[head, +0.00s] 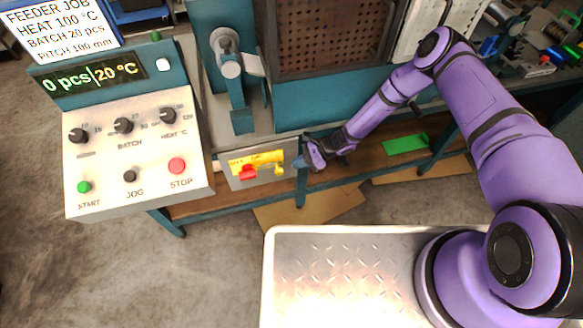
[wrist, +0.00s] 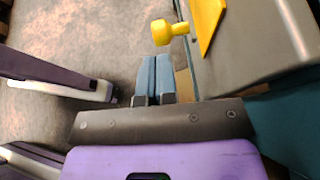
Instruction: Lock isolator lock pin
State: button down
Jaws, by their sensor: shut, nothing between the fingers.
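The isolator is a grey box (head: 235,181) on the front of the bench, with a yellow plate (head: 262,158) and a red handle (head: 248,171). A small yellow knob, which looks like the lock pin (head: 279,170), sticks out at its right end. In the wrist view the yellow pin (wrist: 163,33) has a round head on a short stem, beside the yellow plate (wrist: 207,20). My gripper (head: 301,164) is just right of the pin, apart from it. In the wrist view its blue fingers (wrist: 155,75) are together and empty, below the pin head. The red handle is out of the wrist view.
The control panel (head: 134,183) with knobs and buttons stands left of the isolator. The teal bench edge (head: 277,194) runs beside it. A green piece (head: 405,144) lies on the lower shelf. The floor in front of the isolator looks clear apart from cardboard (head: 318,211).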

jog(key=v, duration=1)
jog(key=shift+f, duration=0.15)
